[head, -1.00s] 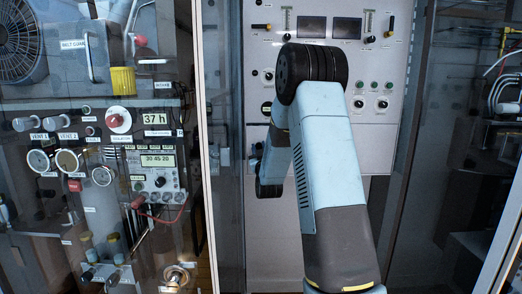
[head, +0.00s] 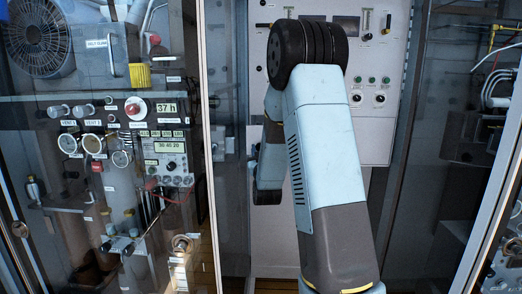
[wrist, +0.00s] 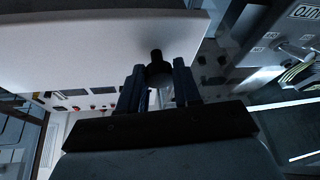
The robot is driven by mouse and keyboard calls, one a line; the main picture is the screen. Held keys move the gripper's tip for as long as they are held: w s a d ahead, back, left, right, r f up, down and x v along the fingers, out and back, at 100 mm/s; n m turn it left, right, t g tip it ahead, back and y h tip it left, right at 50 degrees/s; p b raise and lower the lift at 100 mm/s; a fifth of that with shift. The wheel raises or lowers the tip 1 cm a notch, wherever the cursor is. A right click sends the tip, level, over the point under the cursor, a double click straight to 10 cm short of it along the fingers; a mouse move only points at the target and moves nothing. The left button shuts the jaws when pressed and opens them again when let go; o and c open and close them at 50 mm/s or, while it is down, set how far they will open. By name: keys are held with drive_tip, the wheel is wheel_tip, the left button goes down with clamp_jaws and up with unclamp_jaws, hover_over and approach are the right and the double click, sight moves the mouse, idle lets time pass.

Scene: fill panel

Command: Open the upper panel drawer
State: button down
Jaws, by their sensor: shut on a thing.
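In the wrist view, the two dark fingers of my gripper (wrist: 157,84) are shut on a black knob (wrist: 158,68). The knob stands at the edge of a large white panel front (wrist: 85,58), which fills the upper left of that view. I cannot tell from this view how far the panel front stands out. In the head view, my arm's black joint and pale blue link cover the middle of the white control panel (head: 377,135). My gripper and the knob are hidden there.
A glass-fronted cabinet on the left holds gauges (head: 93,143), a fan (head: 38,38) and a yellow cap (head: 140,76). Another glazed cabinet with cables (head: 495,95) stands on the right. Their metal door frames flank my arm closely.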

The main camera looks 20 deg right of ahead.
drive_tip(key=shift+f, duration=0.2)
drive_tip(key=c, duration=0.8)
unclamp_jaws()
drive_tip(key=shift+r, duration=0.1)
drive_tip(key=shift+s, duration=0.1)
